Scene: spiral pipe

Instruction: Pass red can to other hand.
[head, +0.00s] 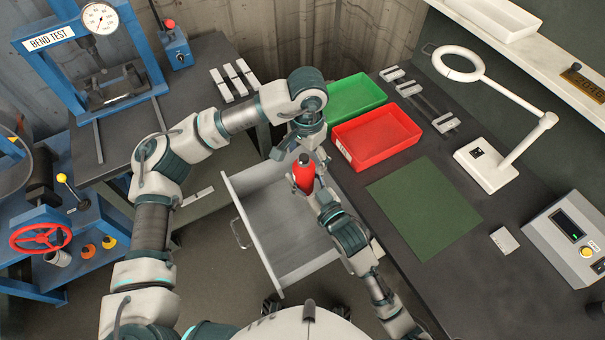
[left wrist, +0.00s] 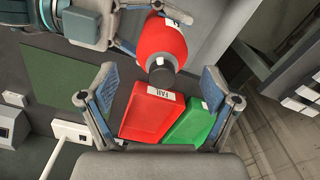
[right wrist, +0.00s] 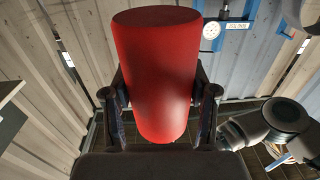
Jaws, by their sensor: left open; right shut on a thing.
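The red can (head: 303,174) is held above the open drawer in the head view, its dark cap toward my left gripper. My right gripper (head: 322,192) is shut on it; the right wrist view shows the red can (right wrist: 158,75) upright between the two fingers (right wrist: 160,105). My left gripper (head: 301,143) is open beside the can's capped end. In the left wrist view the red can (left wrist: 163,45) lies just beyond my open left fingers (left wrist: 160,90), its dark cap pointing into the gap between them. No contact with the left fingers shows.
Below is an open grey drawer (head: 290,235). On the dark bench (head: 445,255) are a red tray (head: 378,138), a green tray (head: 352,98), a green mat (head: 425,205) and a white magnifier lamp (head: 487,165). A blue bend test press (head: 90,60) stands at the left.

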